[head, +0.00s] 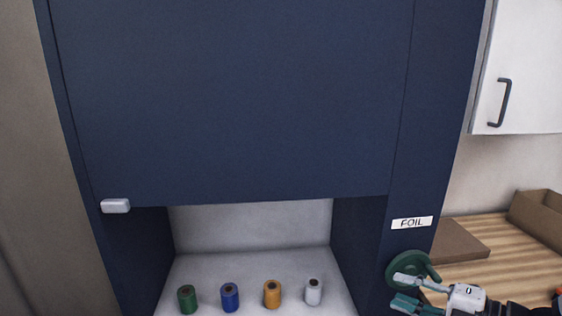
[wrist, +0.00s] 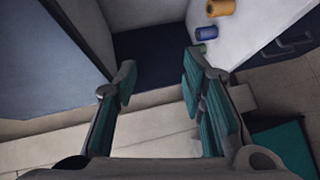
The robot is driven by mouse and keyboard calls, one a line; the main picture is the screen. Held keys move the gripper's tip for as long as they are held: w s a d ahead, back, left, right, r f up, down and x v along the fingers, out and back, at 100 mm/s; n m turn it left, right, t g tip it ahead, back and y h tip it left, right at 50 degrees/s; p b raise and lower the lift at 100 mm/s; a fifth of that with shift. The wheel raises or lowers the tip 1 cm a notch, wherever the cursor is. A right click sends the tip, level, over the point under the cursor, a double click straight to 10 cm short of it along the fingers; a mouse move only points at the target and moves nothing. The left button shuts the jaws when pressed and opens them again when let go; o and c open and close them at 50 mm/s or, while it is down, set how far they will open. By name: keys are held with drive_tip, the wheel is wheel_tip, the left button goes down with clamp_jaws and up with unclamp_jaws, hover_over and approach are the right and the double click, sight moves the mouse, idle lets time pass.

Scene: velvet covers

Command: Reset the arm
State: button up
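My gripper (head: 399,291) is at the lower right of the head view, in front of the blue cabinet's right side. Its two teal-padded fingers are apart, with nothing between them. In the wrist view the open fingers (wrist: 160,78) point toward the cabinet's opening, with a clear gap between them. Part of my arm runs out of the head view at the lower right corner.
The dark blue cabinet (head: 235,100) has a white handle (head: 115,206) and a FOIL label (head: 412,223). Green (head: 187,300), blue (head: 230,298), orange (head: 272,295) and white (head: 313,293) spools stand inside. A green round object (head: 423,263) is behind my gripper. A wooden counter (head: 505,255) lies right.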

drive_tip(key=s+a+r+n+g+h, duration=0.25)
drive_tip(key=s+a+n+g, duration=0.3)
drive_tip(key=n, duration=0.65)
drive_tip(key=s+a+r+n+g+h, duration=0.1)
drive_tip(key=s+a+r+n+g, duration=0.4)
drive_tip(key=n, duration=0.7)
drive_tip(key=s+d+r+n+t+h, duration=0.1)
drive_tip(key=r+n+h, duration=0.3)
drive_tip(key=n, duration=0.7)
drive_tip(key=s+r+n+t+h+b, duration=0.1)
drive_tip(key=s+r+n+t+h, duration=0.3)
drive_tip(key=n, duration=0.7)
drive_tip(key=shift+s+d+r, duration=0.3)
drive_tip(key=shift+d+r, duration=0.1)
drive_tip(key=shift+r, duration=0.55)
